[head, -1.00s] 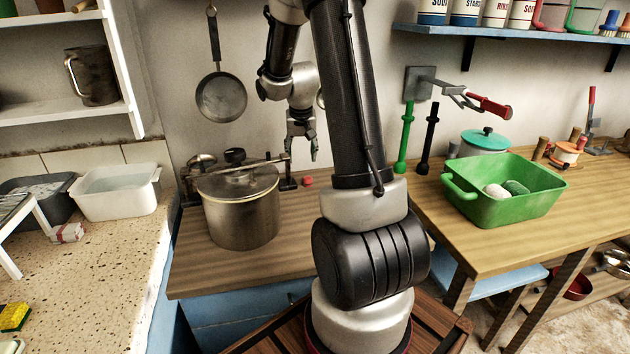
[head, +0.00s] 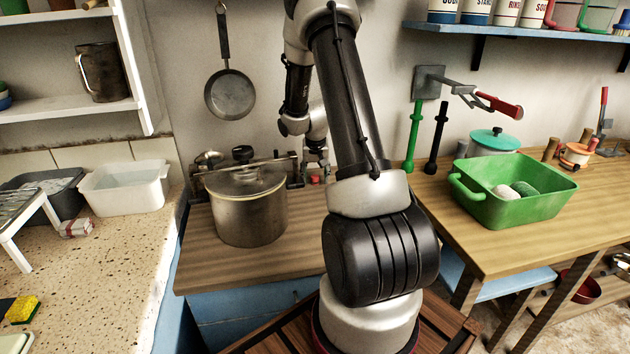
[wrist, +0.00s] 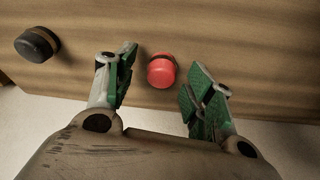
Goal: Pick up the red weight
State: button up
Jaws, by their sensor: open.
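The red weight (wrist: 161,70) is a small red cylinder on the wooden counter. In the wrist view it lies between and just beyond the two green-padded fingertips of my gripper (wrist: 160,90), which are spread wide with gaps on both sides. My gripper is open and holds nothing.
A black weight (wrist: 37,45) stands left of the red one in the wrist view. A large lidded metal pot (head: 250,212) stands close by on the counter. The wall is just behind. A green basin (head: 515,207) sits on the right-hand table.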

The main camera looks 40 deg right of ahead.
jog(key=shift+c, duration=0.4)
jog(key=c, duration=1.1)
